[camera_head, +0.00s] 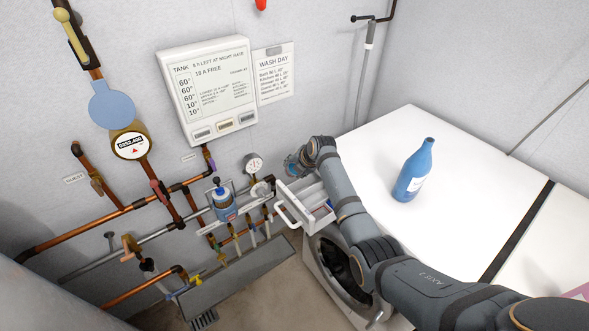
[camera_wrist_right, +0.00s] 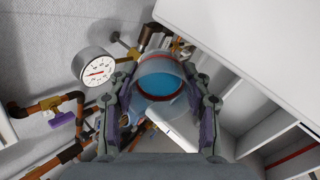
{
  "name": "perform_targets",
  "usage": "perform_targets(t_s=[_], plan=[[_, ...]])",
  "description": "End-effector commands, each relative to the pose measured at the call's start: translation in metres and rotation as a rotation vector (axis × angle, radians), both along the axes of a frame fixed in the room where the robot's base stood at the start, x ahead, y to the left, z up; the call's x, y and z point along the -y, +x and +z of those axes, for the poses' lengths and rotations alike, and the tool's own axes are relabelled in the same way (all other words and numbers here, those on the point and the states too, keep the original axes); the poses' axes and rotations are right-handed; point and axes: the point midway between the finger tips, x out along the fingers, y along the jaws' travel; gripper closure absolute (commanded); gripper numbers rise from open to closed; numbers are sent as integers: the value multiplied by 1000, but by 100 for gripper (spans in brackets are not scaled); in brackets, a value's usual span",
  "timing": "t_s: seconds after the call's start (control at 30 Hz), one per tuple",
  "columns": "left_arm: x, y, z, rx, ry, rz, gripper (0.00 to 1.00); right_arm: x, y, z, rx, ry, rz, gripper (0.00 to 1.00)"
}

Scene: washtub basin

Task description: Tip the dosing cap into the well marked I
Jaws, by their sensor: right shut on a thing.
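My right gripper (camera_head: 297,163) is shut on the dosing cap. In the right wrist view the cap (camera_wrist_right: 160,66) sits between the two fingers (camera_wrist_right: 160,103), a clear cup with a reddish ring and blue liquid inside. In the head view the gripper is just above and behind the pulled-out white detergent drawer (camera_head: 285,186). The drawer also shows at the lower right of the wrist view (camera_wrist_right: 262,135), with divided wells and a red strip. I cannot read a mark I on any well. My left gripper is not in view.
A blue bottle (camera_head: 413,172) stands on the white top (camera_head: 465,160) at right. A pressure gauge (camera_head: 253,163), pipes and a blue-and-white container (camera_head: 224,204) are left of the drawer. The washer's round door opening (camera_head: 342,262) is below it.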

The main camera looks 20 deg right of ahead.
Motion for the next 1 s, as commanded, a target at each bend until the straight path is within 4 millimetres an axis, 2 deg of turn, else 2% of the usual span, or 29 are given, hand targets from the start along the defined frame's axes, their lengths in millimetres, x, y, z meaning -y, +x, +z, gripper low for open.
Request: perform_targets(t_s=[0.37, 1.0], plan=[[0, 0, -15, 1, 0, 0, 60, 0, 0, -9, 68, 24, -1, 70], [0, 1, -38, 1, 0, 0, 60, 1, -1, -2, 233, 83, 0, 70]])
